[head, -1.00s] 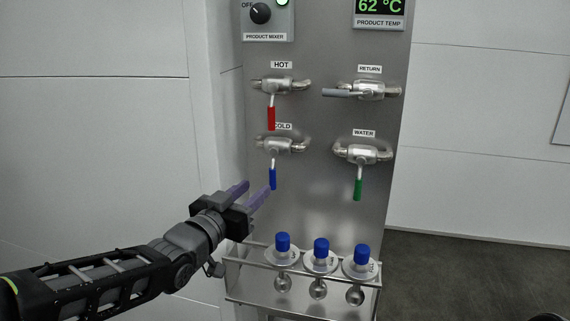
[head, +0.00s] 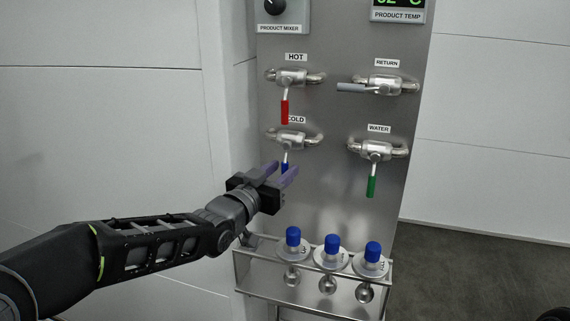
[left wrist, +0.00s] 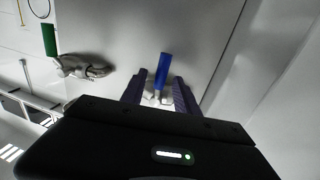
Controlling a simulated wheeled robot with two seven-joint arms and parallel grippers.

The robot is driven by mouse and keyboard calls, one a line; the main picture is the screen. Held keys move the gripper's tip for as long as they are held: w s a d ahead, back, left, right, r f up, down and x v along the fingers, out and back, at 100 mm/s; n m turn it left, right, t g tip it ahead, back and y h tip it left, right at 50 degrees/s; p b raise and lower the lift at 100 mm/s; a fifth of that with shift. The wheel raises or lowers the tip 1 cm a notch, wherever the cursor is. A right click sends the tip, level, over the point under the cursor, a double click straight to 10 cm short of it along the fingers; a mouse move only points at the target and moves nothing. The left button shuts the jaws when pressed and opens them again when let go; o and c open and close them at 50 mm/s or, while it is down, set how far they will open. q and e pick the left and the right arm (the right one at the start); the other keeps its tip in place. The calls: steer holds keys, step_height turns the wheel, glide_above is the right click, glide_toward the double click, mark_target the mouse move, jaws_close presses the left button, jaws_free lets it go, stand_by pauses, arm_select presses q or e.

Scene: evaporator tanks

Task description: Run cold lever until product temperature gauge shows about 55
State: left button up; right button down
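The blue cold lever (head: 285,168) hangs straight down from its valve (head: 291,139) under the COLD label. My left gripper (head: 281,175) is open at the lever's lower end, which it partly hides in the head view. In the left wrist view the blue lever (left wrist: 164,71) lies between the two purple fingers (left wrist: 160,92), with a gap on each side. The product temperature gauge (head: 399,4) is cut off by the top edge; only the bottom of its green digits shows, so I cannot read it surely. My right gripper is out of view.
The red hot lever (head: 285,112) hangs down just above the cold valve. The green water lever (head: 371,187) hangs down at right, and the grey return lever (head: 352,87) points left.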

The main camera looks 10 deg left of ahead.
arm_select(q)
steer(key=shift+x, duration=1.05)
steer(key=shift+c, duration=0.4)
jaws_close()
